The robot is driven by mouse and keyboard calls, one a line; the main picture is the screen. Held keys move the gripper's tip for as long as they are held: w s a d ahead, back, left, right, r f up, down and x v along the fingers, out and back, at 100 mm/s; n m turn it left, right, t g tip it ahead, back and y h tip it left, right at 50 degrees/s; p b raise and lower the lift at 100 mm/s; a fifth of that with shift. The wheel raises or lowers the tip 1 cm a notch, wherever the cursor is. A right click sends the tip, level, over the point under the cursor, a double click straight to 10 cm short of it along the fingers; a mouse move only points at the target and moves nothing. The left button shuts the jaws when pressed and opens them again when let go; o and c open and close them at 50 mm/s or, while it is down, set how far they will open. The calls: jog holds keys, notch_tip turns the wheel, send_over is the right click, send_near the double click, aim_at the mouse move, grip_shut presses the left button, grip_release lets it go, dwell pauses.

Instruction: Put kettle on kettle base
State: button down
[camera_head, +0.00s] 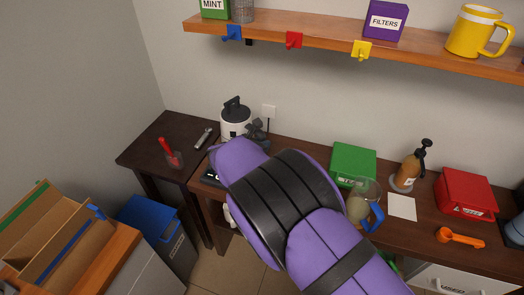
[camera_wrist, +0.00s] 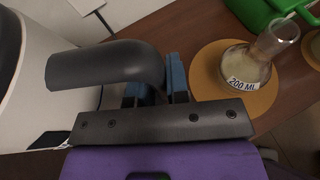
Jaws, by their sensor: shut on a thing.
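The white kettle (camera_head: 235,128) with a black lid and knob stands upright near the back wall in the head view, left of my gripper (camera_head: 257,131). In the wrist view its white body (camera_wrist: 30,100) fills the left side and its dark grey handle (camera_wrist: 105,62) reaches across to my gripper (camera_wrist: 155,92). My gripper is shut on the handle, with blue finger pads beside it. My purple arm hides the bench in front of the kettle. I cannot make out the kettle base, or whether the kettle touches anything beneath it.
In the wrist view a flask marked 200 ML (camera_wrist: 246,66) stands on a round tan mat (camera_wrist: 207,82). A dark flat device (camera_head: 210,178) lies at the bench's left edge. A green box (camera_head: 352,160), glass jug (camera_head: 360,203) and pump bottle (camera_head: 409,168) stand right. A shelf (camera_head: 330,47) runs above.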

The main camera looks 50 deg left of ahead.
jog(key=shift+w+a+f, duration=0.2)
jog(key=shift+f, duration=1.6)
jog(key=c, duration=1.1)
grip_release()
jog(key=v, duration=1.2)
